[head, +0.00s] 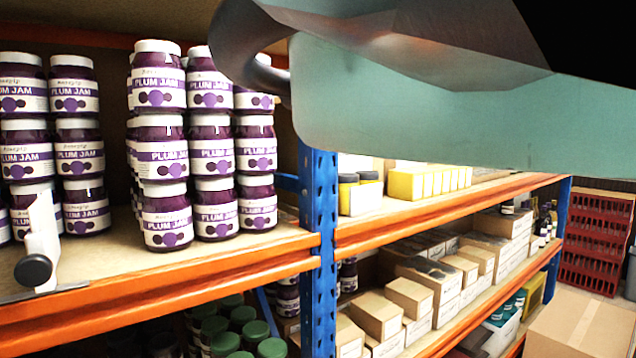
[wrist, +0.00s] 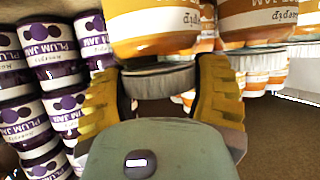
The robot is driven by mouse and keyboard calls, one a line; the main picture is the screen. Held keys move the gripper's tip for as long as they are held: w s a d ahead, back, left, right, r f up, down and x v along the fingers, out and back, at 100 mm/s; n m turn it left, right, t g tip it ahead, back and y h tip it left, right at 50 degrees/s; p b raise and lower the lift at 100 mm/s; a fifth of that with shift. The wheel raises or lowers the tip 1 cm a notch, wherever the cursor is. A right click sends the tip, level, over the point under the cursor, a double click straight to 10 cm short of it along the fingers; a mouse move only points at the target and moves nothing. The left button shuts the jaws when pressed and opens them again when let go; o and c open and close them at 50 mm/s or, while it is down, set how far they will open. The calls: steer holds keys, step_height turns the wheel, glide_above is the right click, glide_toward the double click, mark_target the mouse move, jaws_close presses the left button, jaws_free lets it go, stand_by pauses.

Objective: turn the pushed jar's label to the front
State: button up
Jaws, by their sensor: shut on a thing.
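My gripper (wrist: 160,92) shows in the wrist view, with its yellow padded fingers on either side of the grey lid (wrist: 158,82) of an orange jar (wrist: 150,45). It is shut on this jar, which appears upside down in this view. A white label band (wrist: 160,20) crosses the jar's body, with small inverted print toward the right; most of the label is out of frame. I cannot tell from this how far the label is turned from the front. In the head view my arm covers the upper right, and the gripper and the orange jar are not visible.
Another orange jar (wrist: 250,22) stands close to the right of the held one. Stacked plum jam jars (head: 160,155) fill the left bay, by a white bracket (head: 42,240). A blue upright (head: 318,220) divides the bays. Yellow boxes (head: 410,183) stand on the right shelf.

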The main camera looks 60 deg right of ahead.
stand_by(0.3)
steer(key=o, duration=1.4)
steer(key=shift+f, duration=0.1)
steer(key=v, duration=0.7)
steer(key=shift+s, duration=0.25)
steer(key=shift+a, duration=0.1)
